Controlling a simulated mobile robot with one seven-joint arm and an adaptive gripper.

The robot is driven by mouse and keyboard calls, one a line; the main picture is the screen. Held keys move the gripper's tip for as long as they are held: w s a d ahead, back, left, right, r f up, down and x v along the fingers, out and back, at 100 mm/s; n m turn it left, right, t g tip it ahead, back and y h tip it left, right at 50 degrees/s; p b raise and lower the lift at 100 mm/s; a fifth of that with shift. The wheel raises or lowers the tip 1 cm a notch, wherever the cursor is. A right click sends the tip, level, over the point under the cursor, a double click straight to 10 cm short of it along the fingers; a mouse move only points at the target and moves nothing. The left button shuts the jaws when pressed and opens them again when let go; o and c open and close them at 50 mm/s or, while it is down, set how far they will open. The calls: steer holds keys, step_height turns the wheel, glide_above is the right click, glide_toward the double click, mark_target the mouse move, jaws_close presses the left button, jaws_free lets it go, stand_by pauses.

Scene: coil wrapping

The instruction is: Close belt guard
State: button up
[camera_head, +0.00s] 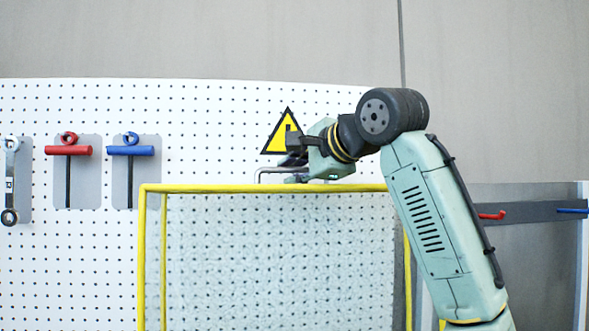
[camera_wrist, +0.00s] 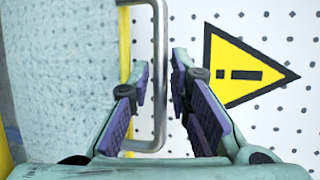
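The belt guard is a yellow-framed panel with a see-through mesh-like sheet; its yellow frame (camera_head: 152,188) stands in the middle of the head view. The frame also shows along the left of the wrist view (camera_wrist: 125,45). A grey metal bar handle (camera_wrist: 160,50) is fixed to that frame, and part of it shows in the head view (camera_head: 262,171). My gripper (camera_wrist: 161,72) is open, with one purple-padded finger on each side of the handle bar. Gaps show between bar and fingers. In the head view my gripper (camera_head: 292,161) is just above the frame's top edge.
A white pegboard (camera_head: 80,260) stands behind the guard. On it hang a wrench (camera_head: 10,180), a red-handled tool (camera_head: 68,151) and a blue-handled tool (camera_head: 130,151). A yellow warning triangle (camera_head: 284,134) appears behind my gripper. Red (camera_head: 492,215) and blue (camera_head: 572,211) pegs show at right.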

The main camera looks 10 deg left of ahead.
steer(key=shift+c, duration=0.2)
jaws_close()
stand_by(0.4)
